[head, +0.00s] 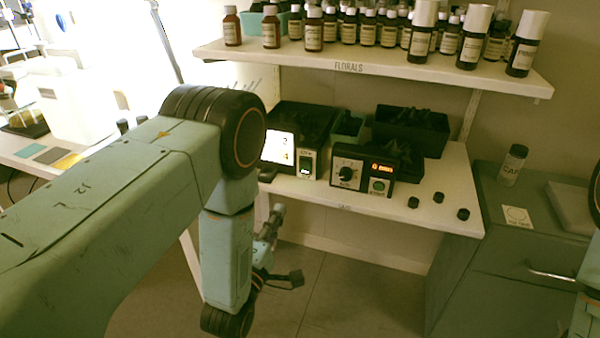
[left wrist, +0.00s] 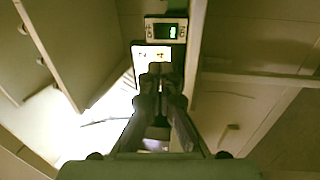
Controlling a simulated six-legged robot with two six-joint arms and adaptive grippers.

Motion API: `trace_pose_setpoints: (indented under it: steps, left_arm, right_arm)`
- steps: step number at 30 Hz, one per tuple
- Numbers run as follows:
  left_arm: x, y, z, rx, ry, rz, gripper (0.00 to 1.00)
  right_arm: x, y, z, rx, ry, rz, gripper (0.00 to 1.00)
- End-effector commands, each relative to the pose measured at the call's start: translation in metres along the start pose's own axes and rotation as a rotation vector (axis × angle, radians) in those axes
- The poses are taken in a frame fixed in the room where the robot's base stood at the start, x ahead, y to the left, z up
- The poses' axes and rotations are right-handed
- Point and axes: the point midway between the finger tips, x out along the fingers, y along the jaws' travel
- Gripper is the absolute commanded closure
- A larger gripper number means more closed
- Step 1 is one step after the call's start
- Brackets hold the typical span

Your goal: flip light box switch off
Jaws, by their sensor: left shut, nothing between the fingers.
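The light box (head: 278,148) stands on the white bench in the head view, its panel glowing white. A pale plate with a dark window (head: 305,163) sits at its right. In the left wrist view, the lit panel (left wrist: 150,54) is just beyond my fingers, and a white-framed plate with a green glow (left wrist: 166,29) is above it. My left gripper (head: 278,211) is below and in front of the bench edge, its fingers raised. It is shut and empty; its closed fingertips (left wrist: 160,72) overlap the lit panel in the wrist view. Contact cannot be told. My right gripper is out of view.
A black control box (head: 347,174) with a knob and orange display stands right of the light box. Black caps (head: 438,197) lie near the bench front. Black bins (head: 411,131) stand behind. A bottle shelf (head: 390,66) hangs above. Open floor lies below the bench.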

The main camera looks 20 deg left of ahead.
Motion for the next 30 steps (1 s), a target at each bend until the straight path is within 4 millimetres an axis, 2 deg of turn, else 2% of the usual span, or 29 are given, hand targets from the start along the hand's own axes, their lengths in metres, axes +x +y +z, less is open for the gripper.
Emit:
trace_pose_setpoints:
  steps: [5,21,24,30]
  left_arm:
    - [0.016,0.0,0.001,0.001,0.0,0.005,1.0]
    - [0.113,-0.001,0.003,0.001,0.0,0.005,1.0]
    - [0.125,-0.001,0.003,0.001,0.0,0.003,1.0]
    - [0.138,-0.001,0.003,0.001,0.0,0.001,1.0]
  right_arm:
    - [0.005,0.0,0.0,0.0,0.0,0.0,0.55]
    - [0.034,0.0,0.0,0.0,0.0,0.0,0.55]
    - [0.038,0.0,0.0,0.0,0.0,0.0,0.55]
    - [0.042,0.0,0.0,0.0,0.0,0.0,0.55]
